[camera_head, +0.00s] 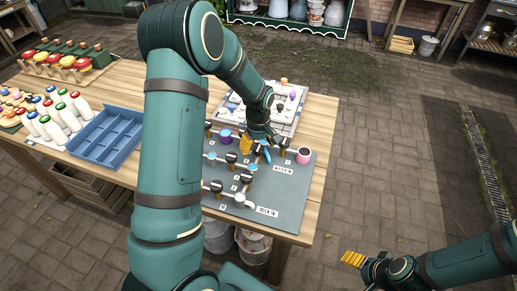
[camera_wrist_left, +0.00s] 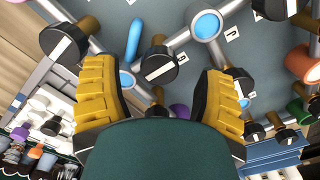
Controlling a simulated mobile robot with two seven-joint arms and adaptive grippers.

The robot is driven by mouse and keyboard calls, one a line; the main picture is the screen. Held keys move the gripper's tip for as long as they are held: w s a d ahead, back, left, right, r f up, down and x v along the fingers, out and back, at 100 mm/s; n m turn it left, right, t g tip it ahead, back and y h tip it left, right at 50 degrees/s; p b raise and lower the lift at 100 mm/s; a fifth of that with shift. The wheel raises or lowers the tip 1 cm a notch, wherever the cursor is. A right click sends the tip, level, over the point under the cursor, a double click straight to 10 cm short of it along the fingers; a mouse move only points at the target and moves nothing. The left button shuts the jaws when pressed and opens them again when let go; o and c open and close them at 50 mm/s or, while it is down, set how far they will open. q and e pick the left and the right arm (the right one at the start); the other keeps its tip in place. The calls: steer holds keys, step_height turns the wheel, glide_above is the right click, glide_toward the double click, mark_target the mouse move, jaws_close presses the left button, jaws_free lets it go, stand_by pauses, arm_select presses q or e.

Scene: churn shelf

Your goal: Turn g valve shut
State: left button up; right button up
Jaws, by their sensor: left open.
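A grey panel (camera_head: 296,207) with pipes and several black valve knobs lies on the wooden table. My left gripper (camera_head: 259,140) is over its upper part, partly hidden by my own arm. In the left wrist view the gripper's yellow fingers (camera_wrist_left: 158,84) are apart. A black knob with a white line (camera_wrist_left: 160,64) shows just beyond the gap between them, with a blue handle (camera_wrist_left: 130,42) beside it. I cannot see contact.
A blue divided tray (camera_head: 103,137) and several white bottles (camera_head: 55,130) stand on the left of the table. A pale tray with small round pieces (camera_head: 290,108) lies behind the panel. Other black knobs (camera_wrist_left: 65,42) are close to my left fingers. The paved floor at right is clear.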

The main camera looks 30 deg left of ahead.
arm_select(q)
steer(key=shift+f, duration=0.85)
jaws_close()
